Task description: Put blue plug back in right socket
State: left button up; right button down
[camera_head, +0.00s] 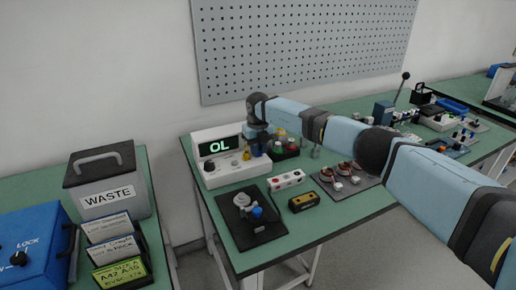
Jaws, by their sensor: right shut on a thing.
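The white tester (228,172) stands at the back left of the green table, its display reading OL. A yellow plug (246,154) stands upright at its right part. My right gripper (257,148) is over the tester's right end, beside the yellow plug, pointing down. It is shut on a small blue piece, which looks like the blue plug (256,151). The sockets under it are hidden or too small to make out, so I cannot tell whether the plug is in or above one. My left gripper is not in view.
A black plate with a blue knob (257,213) lies in front of the tester. A white box with red buttons (286,181) and a yellow-black device (304,202) are to its right. A box with coloured knobs (286,149) stands close right of the gripper.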

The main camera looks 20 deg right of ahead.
jog(key=c, duration=1)
grip_release()
notch_tip(320, 180, up, 14)
jog(key=shift+f+p, duration=0.1)
jog(key=shift+p, duration=0.4)
